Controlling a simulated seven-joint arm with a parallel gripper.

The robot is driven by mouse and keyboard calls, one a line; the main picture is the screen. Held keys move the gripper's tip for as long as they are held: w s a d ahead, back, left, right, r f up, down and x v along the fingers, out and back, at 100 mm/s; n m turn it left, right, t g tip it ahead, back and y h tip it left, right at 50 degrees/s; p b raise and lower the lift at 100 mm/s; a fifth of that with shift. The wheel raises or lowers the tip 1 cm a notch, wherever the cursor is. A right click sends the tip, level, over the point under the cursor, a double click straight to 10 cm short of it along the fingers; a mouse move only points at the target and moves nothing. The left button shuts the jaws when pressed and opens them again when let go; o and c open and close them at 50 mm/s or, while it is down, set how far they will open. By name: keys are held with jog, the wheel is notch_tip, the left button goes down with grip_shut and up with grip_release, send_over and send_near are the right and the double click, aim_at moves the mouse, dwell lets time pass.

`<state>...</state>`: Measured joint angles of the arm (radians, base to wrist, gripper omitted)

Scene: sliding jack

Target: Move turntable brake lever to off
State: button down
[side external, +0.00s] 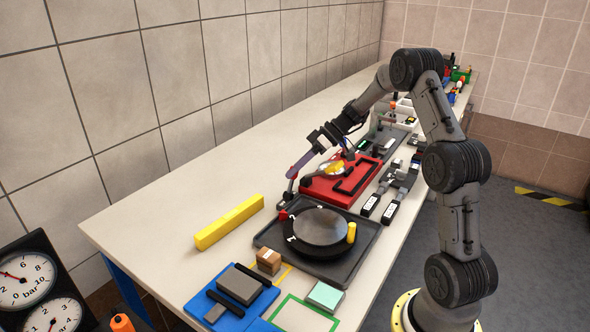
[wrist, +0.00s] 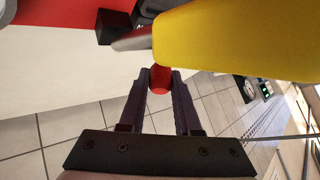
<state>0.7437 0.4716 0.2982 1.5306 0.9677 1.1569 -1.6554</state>
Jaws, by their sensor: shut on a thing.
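The turntable (side external: 319,227) is a dark disc with a yellow peg (side external: 351,233) on a black base. A small red knob (side external: 283,215) sits at the far left corner of this base; it looks like the brake lever's end. My gripper (side external: 291,176) is beyond that knob, by the left end of a red fixture (side external: 342,182). In the wrist view my gripper (wrist: 160,84) is shut on a red ball knob (wrist: 160,78). A grey rod (wrist: 132,41) shows near this ball, partly behind a large yellow part (wrist: 235,38). The side view does not show the grip clearly.
A yellow bar (side external: 229,222) lies left of the turntable. Grey slides with black handles (side external: 390,210) stand right of the red fixture.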

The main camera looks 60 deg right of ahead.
jog(key=shift+a+r, duration=0.15)
jog(key=shift+a+r+n+h, duration=0.2)
jog(key=shift+a+h, duration=0.2)
jog(key=shift+h, duration=0.15)
jog(key=shift+a+r+n+h, duration=0.1)
jog(key=shift+a+n+h, duration=0.1)
jog(key=shift+a+h, duration=0.3)
jog(key=shift+a+r+n+h, duration=0.1)
jog(key=shift+a+n+h, duration=0.3)
jog(key=shift+a+h, duration=1.1)
jog(key=shift+h, duration=0.75)
jog(key=shift+a+f+n+h, duration=0.35)
jog(key=shift+a+n+h, duration=0.2)
jog(key=shift+h, duration=0.45)
jog(key=shift+a+f+h, duration=0.2)
jog(key=shift+a+h, duration=0.05)
jog(key=shift+h, duration=0.05)
jog(key=c, duration=0.6)
grip_release()
